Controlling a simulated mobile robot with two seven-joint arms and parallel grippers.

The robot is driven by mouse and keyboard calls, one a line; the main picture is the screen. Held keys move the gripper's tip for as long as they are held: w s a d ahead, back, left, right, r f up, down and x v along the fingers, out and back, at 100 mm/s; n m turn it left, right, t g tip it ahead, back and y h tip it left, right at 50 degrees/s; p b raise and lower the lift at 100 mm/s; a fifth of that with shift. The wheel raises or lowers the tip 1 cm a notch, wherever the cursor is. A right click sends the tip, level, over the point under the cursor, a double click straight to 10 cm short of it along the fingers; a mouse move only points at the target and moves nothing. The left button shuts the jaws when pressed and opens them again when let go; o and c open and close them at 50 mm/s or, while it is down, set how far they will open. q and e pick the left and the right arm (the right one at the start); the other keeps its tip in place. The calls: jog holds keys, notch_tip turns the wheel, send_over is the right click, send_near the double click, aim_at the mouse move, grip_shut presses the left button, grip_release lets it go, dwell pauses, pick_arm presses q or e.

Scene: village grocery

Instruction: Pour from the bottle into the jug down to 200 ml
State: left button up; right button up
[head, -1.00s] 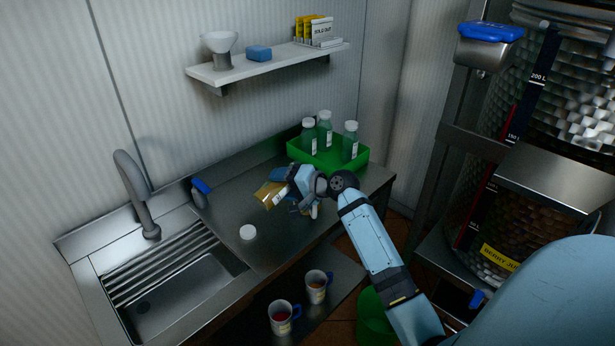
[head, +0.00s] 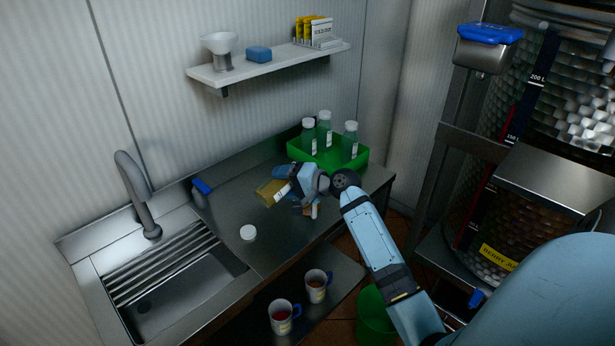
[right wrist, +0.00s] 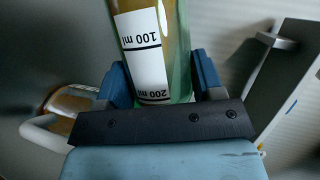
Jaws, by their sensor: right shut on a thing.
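My right gripper (head: 308,184) is shut on the bottle (head: 270,192), which lies strongly tilted above the counter with yellowish liquid in it. In the right wrist view the bottle (right wrist: 178,35) stands between the blue fingers, its white label reading 100 ml and 200 ml, the 200 ml mark nearer the gripper. The liquid's exact level is unclear. The jug (right wrist: 75,102), with a white handle and orange-brown contents, shows partly at the left of the right wrist view. In the head view my gripper mostly hides it. The bottle's mouth is hidden. My left gripper is out of view.
A white cap (head: 248,232) lies on the steel counter beside the sink (head: 175,300). A green crate (head: 322,160) with several capped bottles stands behind my gripper. Two mugs (head: 281,318) stand on the lower shelf. A wall shelf (head: 270,66) hangs above.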

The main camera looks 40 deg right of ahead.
jog(key=shift+r, duration=0.15)
jog(key=shift+f, duration=0.25)
jog(key=shift+s+a+f+n+h, duration=0.1)
jog(key=shift+a+f+n+h, duration=0.15)
jog(key=shift+f+n+h, duration=0.35)
jog(key=shift+r+n+p, duration=0.6)
jog(key=shift+r+p, duration=0.2)
jog(key=shift+p, duration=0.1)
jog(key=shift+f+g+h, duration=0.25)
jog(key=shift+g+h, duration=0.05)
jog(key=shift+h, duration=0.1)
jog(key=shift+d+r+n+p, duration=0.1)
jog(key=shift+r+n+p, duration=0.2)
jog(key=shift+r+p, duration=0.4)
jog(key=shift+p, duration=0.25)
jog(key=shift+d+n+h+p, duration=0.2)
jog(key=shift+n+h+p, duration=0.2)
jog(key=shift+n+h, duration=0.1)
